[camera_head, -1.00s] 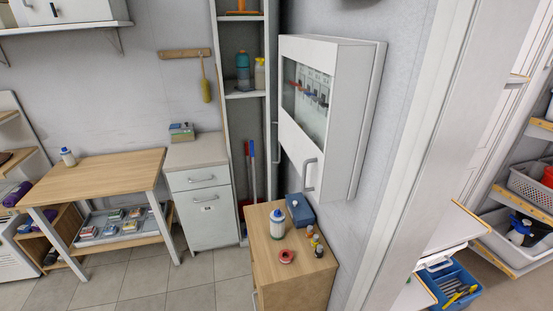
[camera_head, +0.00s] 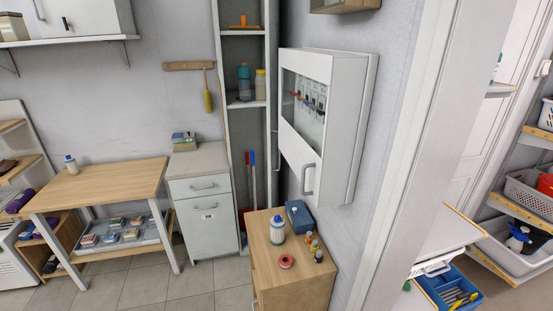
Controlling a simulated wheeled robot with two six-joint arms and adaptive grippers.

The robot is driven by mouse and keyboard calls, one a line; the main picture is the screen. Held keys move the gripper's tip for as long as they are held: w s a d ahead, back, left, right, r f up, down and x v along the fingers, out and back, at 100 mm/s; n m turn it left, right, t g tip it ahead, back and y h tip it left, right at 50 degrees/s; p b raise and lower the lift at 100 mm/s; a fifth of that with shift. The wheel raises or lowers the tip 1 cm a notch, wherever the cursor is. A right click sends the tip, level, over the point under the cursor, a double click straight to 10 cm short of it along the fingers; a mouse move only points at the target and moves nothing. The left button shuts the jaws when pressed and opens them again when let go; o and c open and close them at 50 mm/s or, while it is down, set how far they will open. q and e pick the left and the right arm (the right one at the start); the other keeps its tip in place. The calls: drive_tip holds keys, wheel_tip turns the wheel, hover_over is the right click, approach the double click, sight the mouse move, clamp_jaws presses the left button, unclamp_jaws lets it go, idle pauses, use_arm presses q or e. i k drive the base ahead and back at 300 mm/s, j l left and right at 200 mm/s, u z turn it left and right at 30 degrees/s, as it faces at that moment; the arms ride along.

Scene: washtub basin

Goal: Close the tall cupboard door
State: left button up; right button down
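The tall cupboard (camera_head: 216,75) stands open in the middle of the view, against the back wall. Its shelves and lower inside are in plain sight. Its door (camera_head: 273,110) appears nearly edge-on at the cupboard's right side, with a grey vertical handle (camera_head: 277,150). The door's lower part is partly hidden behind the wooden cabinet. Neither of my grippers is in view.
A wooden cabinet (camera_head: 293,283) with a bottle and small items stands in front, right of the cupboard opening. A glazed wall cabinet (camera_head: 345,130) juts out above it. A white drawer unit (camera_head: 205,228) adjoins the cupboard's left. Tiled floor (camera_head: 195,283) is clear in front.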

sight(272, 8)
drive_tip(key=i+j+z, duration=0.15)
drive_tip(key=z, duration=0.25)
drive_tip(key=i+j+z, duration=0.1)
drive_tip(key=z, duration=0.25)
drive_tip(key=j+z, duration=0.2)
drive_tip(key=z, duration=0.2)
drive_tip(key=i+j, duration=0.05)
